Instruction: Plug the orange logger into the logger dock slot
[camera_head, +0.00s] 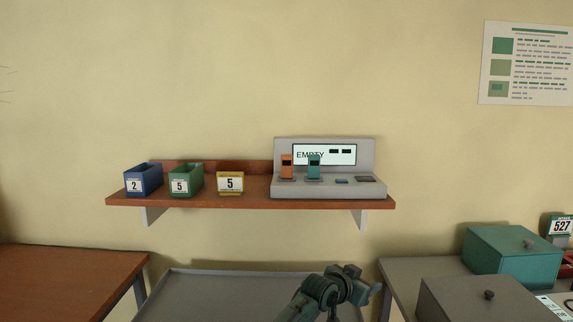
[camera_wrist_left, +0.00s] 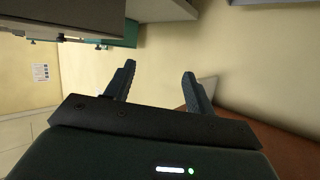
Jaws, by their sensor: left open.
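The orange logger (camera_head: 287,165) stands upright at the left end of the grey logger dock (camera_head: 328,192) on the wall shelf. A teal logger (camera_head: 314,166) stands just right of it. To their right the dock's base shows two low dark slots with nothing standing in them. The dock's screen reads "EMPTY", partly covered by the loggers. Whether the orange logger is fully seated is too small to tell. My left gripper (camera_head: 374,289) is low in front of the shelf, well apart from the dock. In the left wrist view its fingers (camera_wrist_left: 159,68) are open with nothing between them.
A teal box (camera_head: 512,250) and a grey box (camera_head: 480,300) stand at the right. A brown table (camera_head: 65,280) is at the left.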

